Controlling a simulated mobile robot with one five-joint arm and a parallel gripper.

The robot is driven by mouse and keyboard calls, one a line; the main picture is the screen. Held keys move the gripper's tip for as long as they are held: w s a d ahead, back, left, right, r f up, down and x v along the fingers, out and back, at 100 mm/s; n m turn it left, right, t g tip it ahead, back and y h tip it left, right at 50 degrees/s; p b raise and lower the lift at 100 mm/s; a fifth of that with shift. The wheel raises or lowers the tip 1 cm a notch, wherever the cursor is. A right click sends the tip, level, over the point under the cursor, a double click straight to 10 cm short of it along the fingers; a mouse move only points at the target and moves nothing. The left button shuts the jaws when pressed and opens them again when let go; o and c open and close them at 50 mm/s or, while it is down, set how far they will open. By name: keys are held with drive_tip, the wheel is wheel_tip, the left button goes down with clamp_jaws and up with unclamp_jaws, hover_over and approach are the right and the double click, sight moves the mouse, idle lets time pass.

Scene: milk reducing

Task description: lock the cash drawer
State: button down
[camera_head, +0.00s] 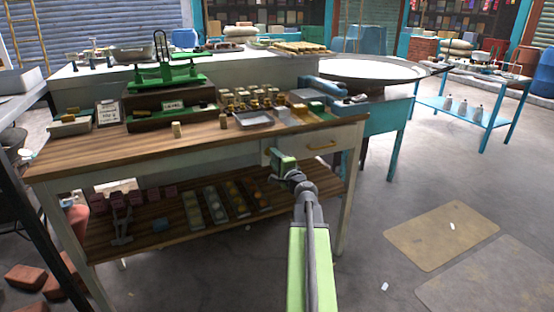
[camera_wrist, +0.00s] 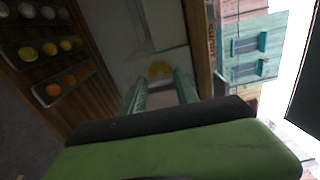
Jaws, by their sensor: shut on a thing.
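The cash drawer (camera_head: 342,135) is in the front of the wooden-topped bench at its right end, with a brass pull handle (camera_head: 322,146). It looks pushed in. My gripper (camera_head: 273,155) is at the left part of the drawer front. In the wrist view my gripper (camera_wrist: 160,78) has its two teal fingers on either side of a yellow brass piece (camera_wrist: 160,68), which looks like the head of a key, against the pale front. The fingers are shut on it. Whether the piece sits in a lock, and the lock itself, cannot be seen.
The bench top (camera_head: 95,150) holds a green balance scale (camera_head: 165,75), brass weights and a metal tray (camera_head: 253,119). A lower shelf (camera_head: 150,232) carries trays of round goods. A teal stand with a wide pan (camera_head: 370,70) adjoins at right. The floor at front right is mostly clear.

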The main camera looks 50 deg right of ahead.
drive_tip(key=shift+s+d+n, duration=0.1)
drive_tip(key=shift+n, duration=0.2)
drive_tip(key=c, duration=0.9)
unclamp_jaws()
